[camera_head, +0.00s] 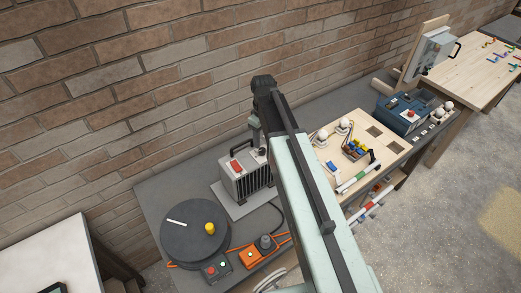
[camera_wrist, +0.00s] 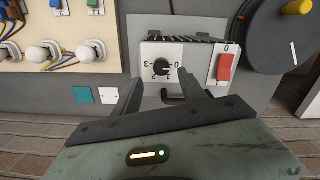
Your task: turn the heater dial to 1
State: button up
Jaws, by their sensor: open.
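The heater (camera_head: 247,180) is a grey box with a finned side, standing at the back of the grey bench against the brick wall. In the wrist view its white dial plate (camera_wrist: 148,55) carries the numbers 0 to 3. The round black heater dial (camera_wrist: 160,68) sits in the plate's middle; I cannot tell which number it points to. My gripper (camera_wrist: 163,82) is open, its two dark fingers on either side of the dial plate's lower part. I cannot tell whether they touch anything. In the head view my arm hides the heater's right part.
A red switch (camera_wrist: 225,68) is beside the dial on the heater. A dark round turntable (camera_head: 193,236) with a yellow knob lies to its front left, an orange pedal box (camera_head: 264,254) in front. A wooden board (camera_head: 385,155) with bulbs and wires lies to the right.

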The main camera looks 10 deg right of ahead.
aim_at(262, 149)
notch_tip(262, 149, down, 6)
jog(key=b, duration=0.4)
jog(key=shift+s+a+r, duration=0.1)
jog(key=shift+r, duration=0.25)
grip_shut()
jog(key=shift+m, duration=0.3)
jog(key=m, duration=0.5)
jog(key=shift+m, duration=0.3)
jog(key=m, duration=0.5)
jog(key=shift+m, duration=0.4)
